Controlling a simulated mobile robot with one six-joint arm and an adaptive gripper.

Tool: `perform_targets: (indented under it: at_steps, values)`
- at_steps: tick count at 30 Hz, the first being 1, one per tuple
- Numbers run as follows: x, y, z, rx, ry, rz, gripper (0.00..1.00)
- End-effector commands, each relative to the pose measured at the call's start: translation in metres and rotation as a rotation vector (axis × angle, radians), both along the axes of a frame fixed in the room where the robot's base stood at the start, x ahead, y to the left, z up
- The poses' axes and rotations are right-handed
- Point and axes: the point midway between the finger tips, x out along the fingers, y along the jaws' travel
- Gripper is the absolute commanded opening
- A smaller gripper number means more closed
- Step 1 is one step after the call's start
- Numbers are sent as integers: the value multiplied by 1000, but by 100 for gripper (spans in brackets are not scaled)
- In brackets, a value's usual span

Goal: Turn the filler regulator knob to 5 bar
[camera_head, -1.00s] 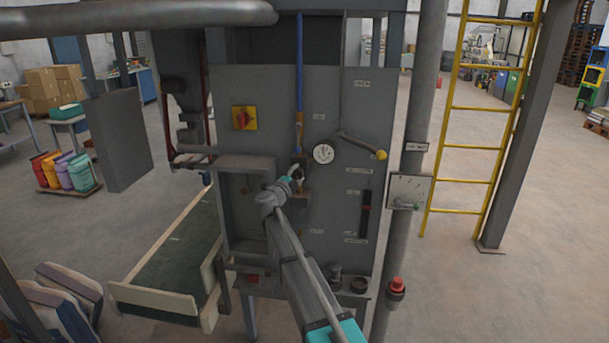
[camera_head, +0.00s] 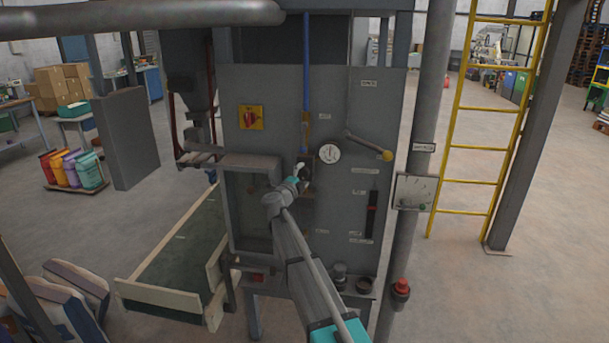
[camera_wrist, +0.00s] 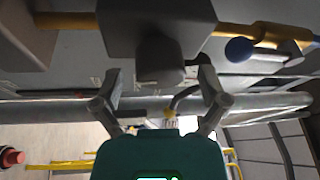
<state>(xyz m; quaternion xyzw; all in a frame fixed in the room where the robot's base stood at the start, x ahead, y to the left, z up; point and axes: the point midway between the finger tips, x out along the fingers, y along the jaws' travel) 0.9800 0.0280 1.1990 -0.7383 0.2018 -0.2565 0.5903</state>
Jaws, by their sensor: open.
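In the wrist view the regulator is a grey block (camera_wrist: 155,22) on a brass pipe, with a dark grey knob (camera_wrist: 160,62) sticking out toward me. My gripper (camera_wrist: 159,74) is open, with one fingertip on each side of the knob and a visible gap on both sides. In the head view my gripper (camera_head: 297,178) is at the panel front, just below and left of the round white gauge (camera_head: 329,153). The regulator knob is hidden behind my gripper there. The gauge reading is too small to make out.
A blue ball-ended handle (camera_wrist: 238,50) sits close to my right finger in the wrist view. A lever with a yellow knob (camera_head: 386,155) is right of the gauge. A red-and-yellow switch (camera_head: 251,118) is upper left. A vertical grey post (camera_head: 420,120) stands right of the panel.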

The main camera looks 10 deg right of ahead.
Motion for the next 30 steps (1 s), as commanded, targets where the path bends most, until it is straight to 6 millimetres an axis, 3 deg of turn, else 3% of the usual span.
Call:
perform_targets:
  at_steps: [11, 30]
  values:
    - [-35, 10, -1, 398, -220, 140, 94]
    - [-105, 34, -1, 1310, -617, 344, 94]
